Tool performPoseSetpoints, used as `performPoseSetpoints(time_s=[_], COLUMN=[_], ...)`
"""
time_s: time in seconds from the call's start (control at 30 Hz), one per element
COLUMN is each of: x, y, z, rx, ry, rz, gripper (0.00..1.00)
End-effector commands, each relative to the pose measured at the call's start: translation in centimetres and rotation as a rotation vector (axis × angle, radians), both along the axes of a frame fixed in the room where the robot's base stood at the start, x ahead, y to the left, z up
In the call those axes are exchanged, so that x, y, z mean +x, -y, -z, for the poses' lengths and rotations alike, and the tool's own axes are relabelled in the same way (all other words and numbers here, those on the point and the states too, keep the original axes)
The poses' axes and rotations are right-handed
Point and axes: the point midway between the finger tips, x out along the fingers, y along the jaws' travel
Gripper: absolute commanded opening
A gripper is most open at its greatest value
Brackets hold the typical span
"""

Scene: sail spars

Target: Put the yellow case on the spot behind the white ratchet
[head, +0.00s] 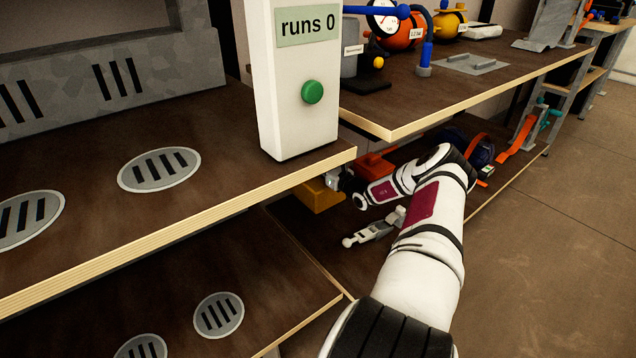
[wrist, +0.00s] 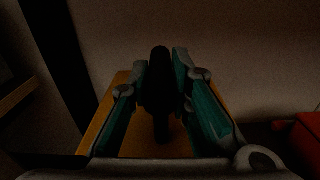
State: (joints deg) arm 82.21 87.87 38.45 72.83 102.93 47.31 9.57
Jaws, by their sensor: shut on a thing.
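I cannot tell whether the case touches the shelf. The white ratchet (head: 372,231), a grey-white strap buckle, lies on the lower shelf, in front and to the right of the case.
A red-orange case (head: 374,163) stands behind my wrist; its red side shows in the wrist view (wrist: 306,138). An orange strap (head: 520,140) lies farther right. The upper shelf edge (head: 420,127) overhangs the space. A white post with a green button (head: 312,92) stands above.

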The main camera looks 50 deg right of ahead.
Motion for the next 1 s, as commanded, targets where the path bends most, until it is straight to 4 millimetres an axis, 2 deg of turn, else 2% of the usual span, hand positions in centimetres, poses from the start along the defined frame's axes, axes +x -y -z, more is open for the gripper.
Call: performPoseSetpoints(time_s=[0.17,0.4,0.83,0.87,0.9,0.93,1.0], x=[0.1,0.0,0.0,0.0,0.0,0.0,0.0], y=[0.1,0.1,0.1,0.1,0.1,0.1,0.1], z=[1.1,4.6,5.1,5.3,5.3,5.3,5.3], rx=[-0.003,-0.003,-0.003,-0.001,-0.001,-0.001,-0.001], ry=[0.005,0.005,0.005,0.001,0.001,0.001,0.001], rz=[0.001,0.001,0.001,0.001,0.001,0.001,0.001], gripper=[0.0,0.0,0.0,0.21,0.3,0.37,0.39])
